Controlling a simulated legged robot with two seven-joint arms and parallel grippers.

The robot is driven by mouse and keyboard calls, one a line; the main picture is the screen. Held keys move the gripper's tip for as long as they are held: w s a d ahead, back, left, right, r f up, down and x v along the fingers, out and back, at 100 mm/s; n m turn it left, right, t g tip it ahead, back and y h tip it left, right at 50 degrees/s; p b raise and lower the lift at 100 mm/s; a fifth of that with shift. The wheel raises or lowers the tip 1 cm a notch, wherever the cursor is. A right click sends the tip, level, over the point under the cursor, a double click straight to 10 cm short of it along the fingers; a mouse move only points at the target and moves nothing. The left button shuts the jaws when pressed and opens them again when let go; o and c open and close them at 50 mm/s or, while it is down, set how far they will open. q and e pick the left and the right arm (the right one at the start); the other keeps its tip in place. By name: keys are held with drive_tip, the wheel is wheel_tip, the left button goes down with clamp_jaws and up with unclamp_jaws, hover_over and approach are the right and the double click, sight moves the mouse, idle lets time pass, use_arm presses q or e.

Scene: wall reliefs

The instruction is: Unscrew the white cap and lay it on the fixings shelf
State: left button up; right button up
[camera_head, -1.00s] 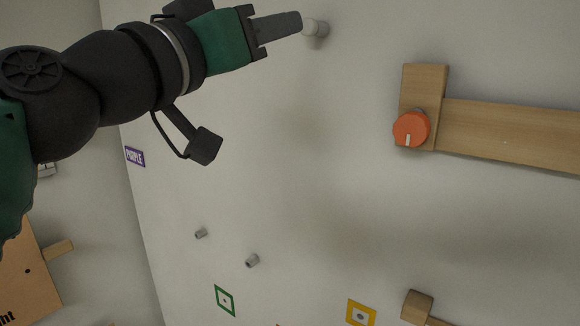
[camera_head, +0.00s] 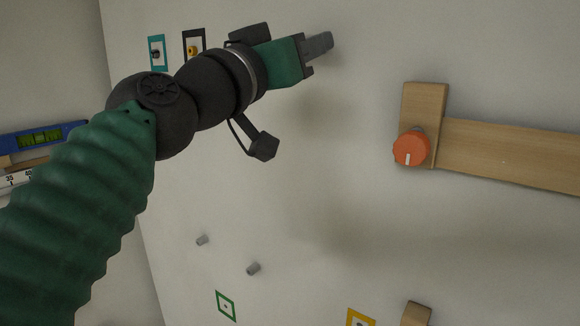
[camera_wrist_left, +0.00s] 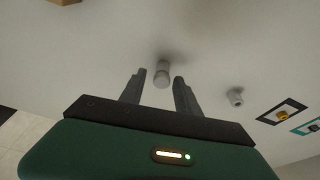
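The white cap (camera_wrist_left: 162,80) sits at the end of a short fitting on the pale wall in the left wrist view. My left gripper (camera_wrist_left: 159,80) is open, with one finger on each side of the cap and visible gaps on both sides. In the head view the left gripper (camera_head: 325,42) reaches to the wall at the upper middle and hides the cap. My right gripper is in neither view. I cannot identify the fixings shelf in these frames.
An orange knob (camera_head: 411,149) sits on a wooden block joined to a long wooden bar (camera_head: 510,154) on the right. Two grey pegs (camera_head: 202,240) (camera_head: 253,268) stick out lower down. Another peg (camera_wrist_left: 236,97) stands right of the cap. The middle wall is clear.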

use_arm(q)
drive_tip(key=shift+a, duration=0.25)
clamp_jaws()
drive_tip(key=shift+s+d+r+n+t+y+p, duration=0.1)
drive_tip(key=shift+n+y+p, duration=0.55)
drive_tip(key=shift+n+p, duration=1)
drive_tip(key=shift+s+n+t+y+p, duration=0.1)
drive_tip(key=shift+n+y+p, duration=0.7)
drive_tip(key=shift+n, duration=1.7)
drive_tip(key=shift+d+r+n+t+y+p, duration=0.1)
drive_tip(key=shift+n+y+p, duration=0.45)
drive_tip(key=shift+n+p, duration=1.15)
drive_tip(key=shift+a+n+b, duration=0.1)
drive_tip(key=shift+n+b, duration=0.25)
drive_tip(key=shift+n, duration=0.2)
drive_tip(key=n+g, duration=0.1)
drive_tip(key=n, duration=0.4)
drive_tip(key=shift+y, duration=0.4)
drive_tip(key=shift+r, duration=0.1)
